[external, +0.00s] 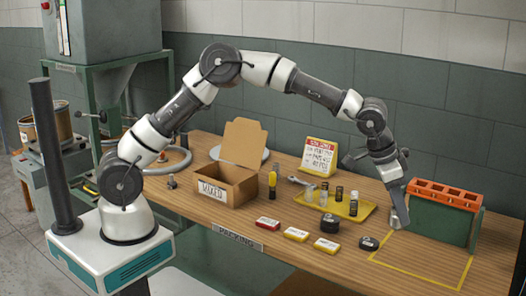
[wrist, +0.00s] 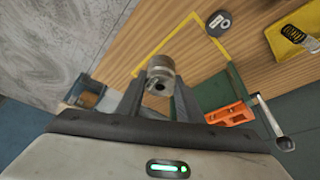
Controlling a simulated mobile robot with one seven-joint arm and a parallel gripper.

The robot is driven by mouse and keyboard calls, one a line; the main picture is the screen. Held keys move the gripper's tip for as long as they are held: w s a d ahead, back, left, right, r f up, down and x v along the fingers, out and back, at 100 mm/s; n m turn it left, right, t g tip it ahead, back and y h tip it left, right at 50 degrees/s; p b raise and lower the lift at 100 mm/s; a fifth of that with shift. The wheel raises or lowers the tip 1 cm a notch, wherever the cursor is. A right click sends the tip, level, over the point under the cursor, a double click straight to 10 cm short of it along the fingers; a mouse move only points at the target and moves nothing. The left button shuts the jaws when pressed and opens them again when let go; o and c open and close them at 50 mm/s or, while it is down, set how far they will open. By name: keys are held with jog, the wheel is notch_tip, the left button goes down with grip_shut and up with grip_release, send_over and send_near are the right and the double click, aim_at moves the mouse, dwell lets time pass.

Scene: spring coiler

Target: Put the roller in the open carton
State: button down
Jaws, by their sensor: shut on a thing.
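The roller (wrist: 161,70) is a short grey metal cylinder with a dark hole in its end. It sits between the fingertips of my gripper (wrist: 160,80) in the wrist view. In the external view my gripper (external: 400,212) is shut at the right of the bench, near the yellow taped outline; the roller is too small there to tell from the fingers.
An orange-topped green rack (external: 447,212) stands close to the right of my gripper. The taped area (external: 420,278) has bare wood.

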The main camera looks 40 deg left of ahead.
notch_tip(320, 180, up, 6)
jog(key=w+a+r+n, duration=0.1)
jog(key=w+a+n, duration=0.1)
jog(key=w+a, duration=1.05)
jog(key=n+t+y, duration=0.2)
jog(key=n+y, duration=0.2)
jog(key=n, duration=0.5)
send_over(232, 177)
jog(key=s+d, duration=0.2)
jog(key=s, duration=0.1)
jog(key=f, duration=1.7)
jog(key=shift+w+d+f, duration=0.1)
jog(key=shift+d+f, duration=0.1)
jog(key=shift+f, duration=0.2)
jog(key=shift+f+b, duration=0.55)
jog(key=shift+f, duration=1.4)
